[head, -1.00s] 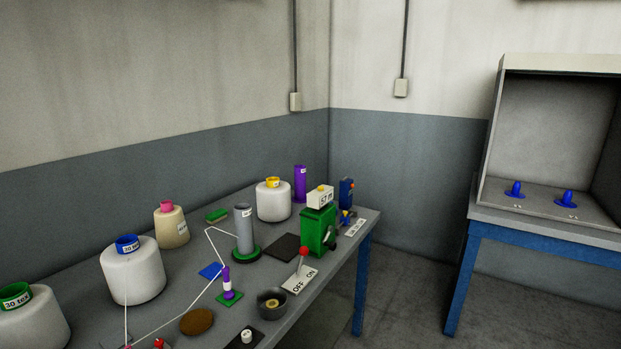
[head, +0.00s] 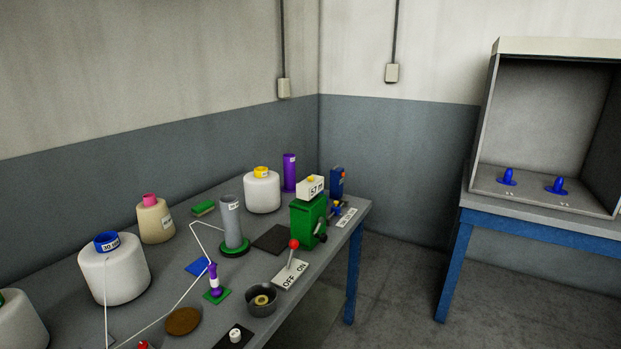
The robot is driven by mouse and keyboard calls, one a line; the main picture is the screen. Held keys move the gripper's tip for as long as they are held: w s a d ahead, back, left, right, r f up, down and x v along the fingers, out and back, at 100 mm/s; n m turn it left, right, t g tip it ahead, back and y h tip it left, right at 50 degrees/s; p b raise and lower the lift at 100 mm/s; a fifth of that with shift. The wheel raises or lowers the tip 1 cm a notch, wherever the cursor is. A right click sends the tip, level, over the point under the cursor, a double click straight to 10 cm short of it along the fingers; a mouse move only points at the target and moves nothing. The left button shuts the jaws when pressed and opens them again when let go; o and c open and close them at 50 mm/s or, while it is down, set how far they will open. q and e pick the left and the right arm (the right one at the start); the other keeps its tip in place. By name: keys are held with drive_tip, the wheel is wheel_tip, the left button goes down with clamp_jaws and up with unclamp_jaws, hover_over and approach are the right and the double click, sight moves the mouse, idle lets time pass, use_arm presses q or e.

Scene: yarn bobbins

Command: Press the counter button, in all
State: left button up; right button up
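The counter (head: 310,187) is a pale box with a dark-on-white number on its front, on top of a green machine housing (head: 308,220) near the table's right end. A small yellow button (head: 311,178) sits on top of the counter. A lever with a red knob (head: 294,244) stands on a plate marked OFF and ON, just in front of the housing. Neither of my grippers is in view.
The grey table (head: 224,324) holds several yarn cones, including a white one with a blue top (head: 114,270), a grey tube (head: 232,224) and a purple tube (head: 290,173). A booth (head: 545,120) with blue pegs stands at right. Floor between is clear.

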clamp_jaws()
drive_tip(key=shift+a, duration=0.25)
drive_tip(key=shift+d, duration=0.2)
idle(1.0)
